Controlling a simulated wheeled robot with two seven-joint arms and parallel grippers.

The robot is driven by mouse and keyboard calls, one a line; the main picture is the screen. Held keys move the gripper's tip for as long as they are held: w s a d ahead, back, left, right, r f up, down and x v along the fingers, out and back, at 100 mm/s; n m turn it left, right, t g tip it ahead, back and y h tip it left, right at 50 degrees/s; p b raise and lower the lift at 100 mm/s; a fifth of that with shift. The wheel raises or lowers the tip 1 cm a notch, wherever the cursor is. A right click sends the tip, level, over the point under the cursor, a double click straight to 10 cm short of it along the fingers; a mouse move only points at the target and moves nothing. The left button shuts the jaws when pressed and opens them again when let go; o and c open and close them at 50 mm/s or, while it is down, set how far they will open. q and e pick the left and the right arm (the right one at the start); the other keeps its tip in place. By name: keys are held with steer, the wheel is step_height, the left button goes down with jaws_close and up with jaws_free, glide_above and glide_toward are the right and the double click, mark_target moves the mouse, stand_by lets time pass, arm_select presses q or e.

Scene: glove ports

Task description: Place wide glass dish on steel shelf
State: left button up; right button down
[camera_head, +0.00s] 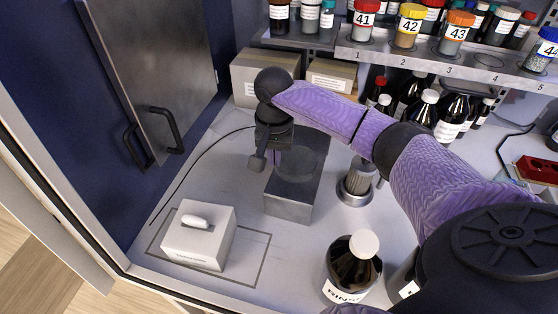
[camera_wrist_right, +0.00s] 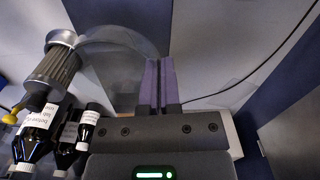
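The wide glass dish (camera_head: 298,163) is clear and round, and shows over the top of a low, box-like steel shelf (camera_head: 288,207) in the head view. I cannot tell whether it touches the steel. In the right wrist view the dish (camera_wrist_right: 110,62) reaches the purple fingers. My right gripper (camera_head: 273,158) is at the dish's left side. Its fingers (camera_wrist_right: 161,82) are close together with the dish's edge between them, so it looks shut on the dish. My left gripper is not in view.
A filter in a metal cup (camera_head: 355,185) stands right of the steel shelf. A brown RINSE bottle (camera_head: 353,265) is in front, and a white tissue box (camera_head: 199,236) is at front left. A raised rack (camera_head: 432,68) with numbered jars and cardboard boxes (camera_head: 262,72) lie behind.

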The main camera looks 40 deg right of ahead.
step_height(320, 180, down, 4)
steer(key=shift+r, duration=0.25)
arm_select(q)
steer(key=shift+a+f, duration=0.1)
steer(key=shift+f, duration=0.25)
arm_select(e)
steer(key=c, duration=0.8)
jaws_free()
steer(key=shift+c, duration=0.2)
step_height(320, 180, up, 12)
steer(key=shift+f+p, duration=0.2)
steer(key=shift+p, duration=0.7)
steer(key=shift+r, duration=0.3)
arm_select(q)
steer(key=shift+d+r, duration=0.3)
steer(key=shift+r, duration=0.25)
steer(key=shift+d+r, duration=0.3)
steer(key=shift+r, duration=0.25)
